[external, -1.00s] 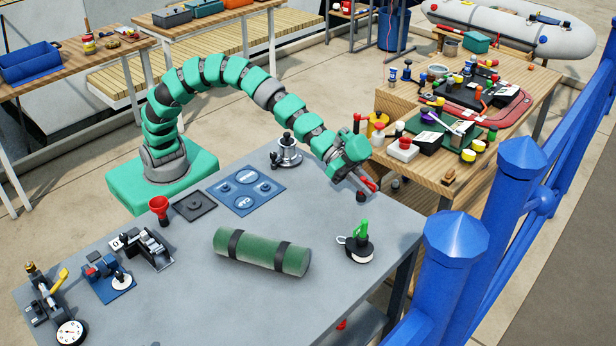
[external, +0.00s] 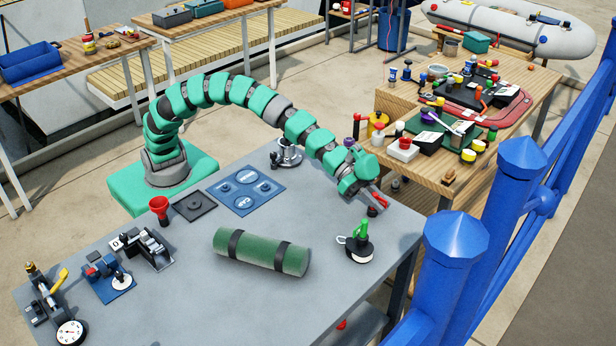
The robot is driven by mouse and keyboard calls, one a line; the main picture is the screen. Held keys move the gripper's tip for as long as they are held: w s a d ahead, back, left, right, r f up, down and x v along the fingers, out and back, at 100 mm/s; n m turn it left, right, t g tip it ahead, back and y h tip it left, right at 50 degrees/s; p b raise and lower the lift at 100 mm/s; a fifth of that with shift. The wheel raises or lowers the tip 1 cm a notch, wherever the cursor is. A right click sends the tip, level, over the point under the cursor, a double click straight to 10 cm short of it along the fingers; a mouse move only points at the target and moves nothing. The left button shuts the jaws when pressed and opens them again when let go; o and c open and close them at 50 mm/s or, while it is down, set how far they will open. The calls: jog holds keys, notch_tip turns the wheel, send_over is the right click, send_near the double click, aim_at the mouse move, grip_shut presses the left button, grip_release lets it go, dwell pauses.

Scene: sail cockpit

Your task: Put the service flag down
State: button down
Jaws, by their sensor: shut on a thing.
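My gripper (external: 376,202) is above the back right part of the grey table (external: 190,290). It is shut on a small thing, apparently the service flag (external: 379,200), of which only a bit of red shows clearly. The fingers and their small size in the picture hide the rest of its shape. I cannot tell whether it touches the table. A green-topped black item with a white base (external: 358,244) stands on the table, in front of the gripper and apart from it.
A green roll with dark straps (external: 262,252) lies mid-table. A metal fitting (external: 288,155) stands at the back edge. Blue railing posts (external: 455,240) rise at the right. The front right tabletop is bare.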

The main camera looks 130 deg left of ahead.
jog(key=c, duration=1.4)
grip_release()
jog(key=shift+s+r, duration=0.3)
jog(key=shift+s, duration=0.2)
jog(key=shift+p+v, duration=1.1)
jog(key=shift+v, duration=4.4)
